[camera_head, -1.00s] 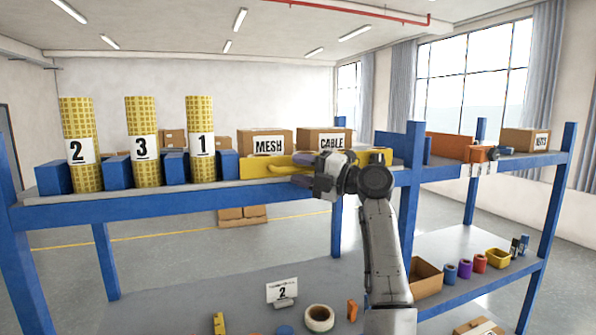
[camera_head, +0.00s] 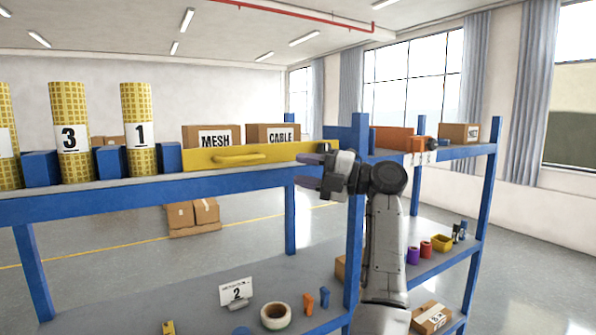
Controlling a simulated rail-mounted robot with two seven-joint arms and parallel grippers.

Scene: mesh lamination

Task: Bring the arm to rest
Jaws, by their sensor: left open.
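My left gripper (camera_head: 306,171) is in front of the blue shelf rack, just below the right end of the yellow bar (camera_head: 262,154) with a handle. Its jaws point left, are open and hold nothing. My left arm rises from the bottom of the picture in front of the rack's middle post. My right gripper is not in view.
Yellow mesh rolls (camera_head: 139,125) stand between blue blocks on the upper shelf (camera_head: 100,197). The MESH box (camera_head: 212,137) and CABLE box (camera_head: 274,136) are behind the bar. A tape roll (camera_head: 276,316) lies on the lower shelf, near a sign marked 2 (camera_head: 236,291).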

